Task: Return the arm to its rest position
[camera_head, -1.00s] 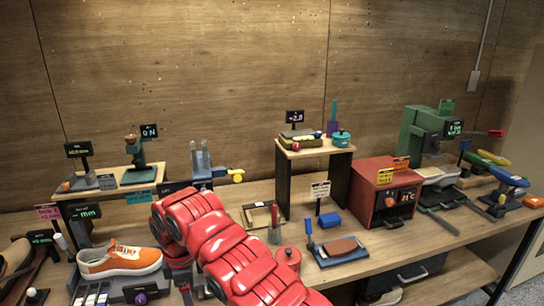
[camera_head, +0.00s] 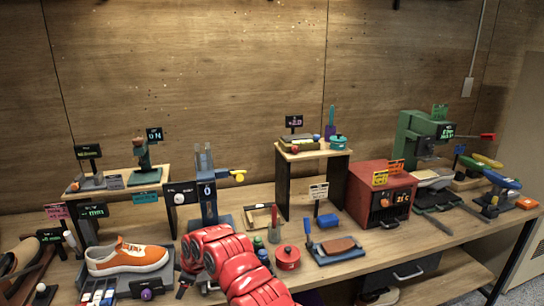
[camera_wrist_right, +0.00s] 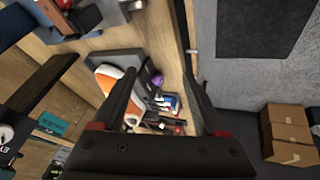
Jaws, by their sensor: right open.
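My right arm (camera_head: 235,265) shows as red segments at the bottom centre of the head view, in front of the workbench. My left gripper is not in view.
A red pot (camera_head: 288,258) and a brush tray (camera_head: 338,250) stand right of the arm. A red box device (camera_head: 382,200) and green machine (camera_head: 412,140) stand further right. Cardboard boxes (camera_wrist_right: 287,135) sit on the floor. Open floor lies beyond the bench edge.

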